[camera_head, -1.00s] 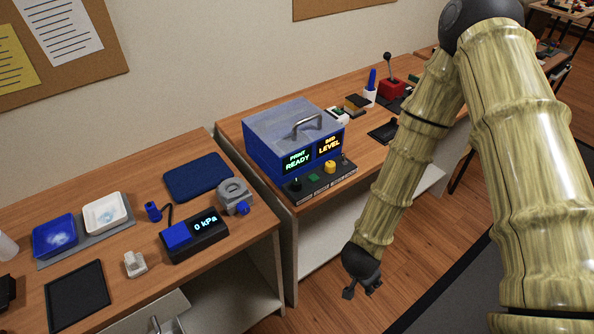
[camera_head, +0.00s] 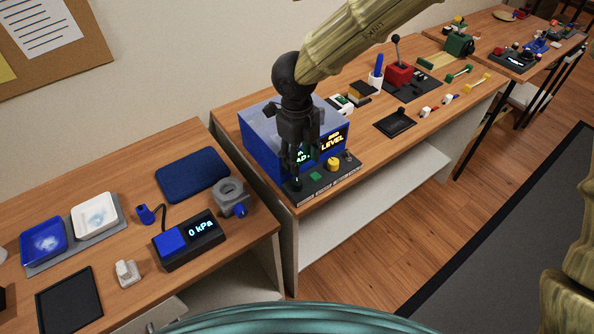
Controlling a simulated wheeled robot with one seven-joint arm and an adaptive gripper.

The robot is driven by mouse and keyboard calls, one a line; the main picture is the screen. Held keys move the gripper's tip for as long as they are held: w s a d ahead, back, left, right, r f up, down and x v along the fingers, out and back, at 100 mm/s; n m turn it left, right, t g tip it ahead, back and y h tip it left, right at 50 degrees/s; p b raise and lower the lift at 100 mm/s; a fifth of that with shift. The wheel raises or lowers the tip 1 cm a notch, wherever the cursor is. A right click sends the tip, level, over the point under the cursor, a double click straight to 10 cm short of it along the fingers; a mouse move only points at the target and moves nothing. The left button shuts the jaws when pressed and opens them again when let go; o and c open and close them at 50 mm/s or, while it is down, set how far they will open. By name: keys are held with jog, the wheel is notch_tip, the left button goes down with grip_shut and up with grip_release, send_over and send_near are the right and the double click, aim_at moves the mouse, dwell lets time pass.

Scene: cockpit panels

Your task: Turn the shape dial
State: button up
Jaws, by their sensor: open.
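The blue box-shaped machine (camera_head: 258,150) stands on the wooden desk with a dark control strip along its front. On the strip are a black knob (camera_head: 295,186) at the left end, a green button (camera_head: 316,176) and a yellow knob (camera_head: 333,164). I cannot tell from any label which is the shape dial. My gripper (camera_head: 293,176) points down at the strip's left end, its fingers open at or just above the black knob. The fingers partly hide the knob, and contact is unclear. My gripper also covers much of the left screen.
The right screen (camera_head: 332,141) reads "LEVEL" in yellow. A pressure unit (camera_head: 188,240) showing "0 kPa" sits on the left desk beside a grey ring-shaped part (camera_head: 232,195).

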aim_at(297, 182)
jog(key=shift+m, duration=0.3)
jog(key=f, duration=0.6)
jog(key=a+f+p, duration=0.1)
jog(key=f, duration=0.2)
jog(key=shift+w, duration=0.25)
jog(key=shift+c, duration=0.3)
jog(key=c, duration=1)
